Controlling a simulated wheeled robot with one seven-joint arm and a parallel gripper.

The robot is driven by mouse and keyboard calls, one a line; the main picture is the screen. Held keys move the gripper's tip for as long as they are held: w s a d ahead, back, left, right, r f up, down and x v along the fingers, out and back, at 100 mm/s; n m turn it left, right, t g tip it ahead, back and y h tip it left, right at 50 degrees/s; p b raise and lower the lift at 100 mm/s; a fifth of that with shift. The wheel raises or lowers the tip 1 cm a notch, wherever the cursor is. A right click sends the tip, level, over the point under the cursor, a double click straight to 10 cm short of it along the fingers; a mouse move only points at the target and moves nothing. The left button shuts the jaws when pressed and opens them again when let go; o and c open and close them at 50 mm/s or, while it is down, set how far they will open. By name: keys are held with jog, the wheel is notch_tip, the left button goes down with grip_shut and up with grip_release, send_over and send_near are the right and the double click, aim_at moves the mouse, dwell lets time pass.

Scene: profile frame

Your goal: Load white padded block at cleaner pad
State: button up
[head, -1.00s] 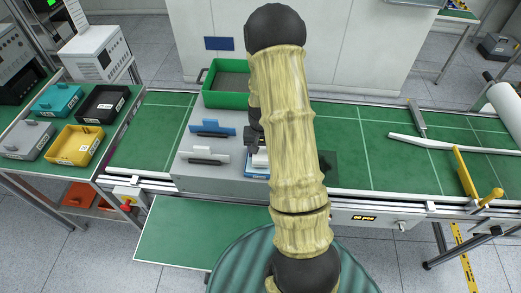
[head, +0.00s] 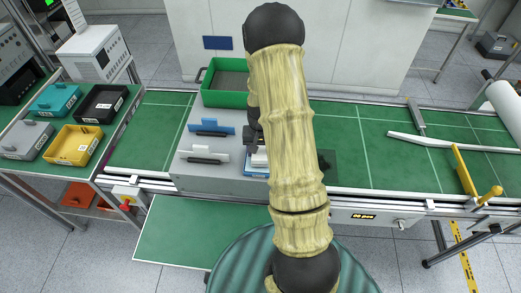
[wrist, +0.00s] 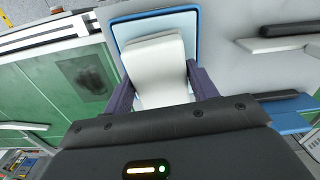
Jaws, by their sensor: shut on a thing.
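The white padded block (wrist: 160,72) is between the two fingers of my gripper (wrist: 162,92) in the wrist view, and the gripper is shut on it. The block is at the blue-rimmed cleaner pad (wrist: 118,30), inside its outline as seen from the wrist. I cannot tell whether the block touches the pad's surface. In the head view my arm hides most of the gripper; a bit of the white block (head: 259,160) and the blue pad edge (head: 255,174) show just left of the arm.
A grey fixture (head: 192,176) carries a blue-handled block (head: 212,129) and a white block with a dark bar (head: 204,157) left of the pad. A green tray (head: 225,99) stands behind. Colored bins (head: 75,146) sit on the left table. The green mat at right is mostly clear.

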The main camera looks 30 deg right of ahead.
aim_at(260, 150)
jog(key=shift+s+f+b, duration=0.1)
jog(key=shift+f+b, duration=0.2)
jog(key=shift+f, duration=0.15)
dwell(1.5)
jog(key=shift+r+p, duration=2.45)
jog(key=shift+r, duration=1.15)
jog(key=shift+d, duration=0.1)
